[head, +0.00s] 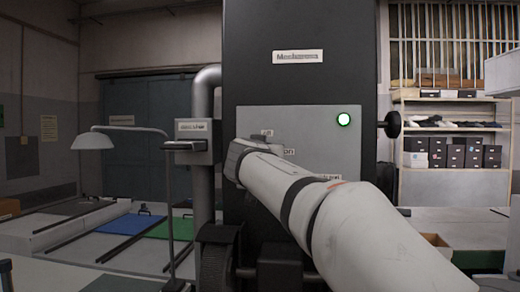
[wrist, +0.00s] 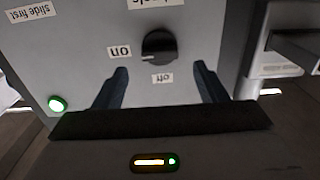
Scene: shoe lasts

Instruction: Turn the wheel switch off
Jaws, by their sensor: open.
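The wheel switch (wrist: 158,45) is a round black knob on a grey panel, seen upside down in the wrist view. Its white mark points toward the "on" label (wrist: 120,52); the "off" label (wrist: 162,78) sits on another side. The label above the knob is cut off and partly reads "eels". My gripper (wrist: 161,69) is open and empty, its two dark fingers on either side of the knob, apart from it in the picture. How far the fingertips are from the panel is hard to tell. In the head view my arm hides the knob.
A green lamp glows on the panel (head: 270,115), also in the wrist view (wrist: 57,104). A "slide first" label (wrist: 30,12) is beside it. A grey box (head: 194,143) on a pipe stands left of the panel, a black knob (head: 391,124) right. A lamp (head: 94,141) stands further left.

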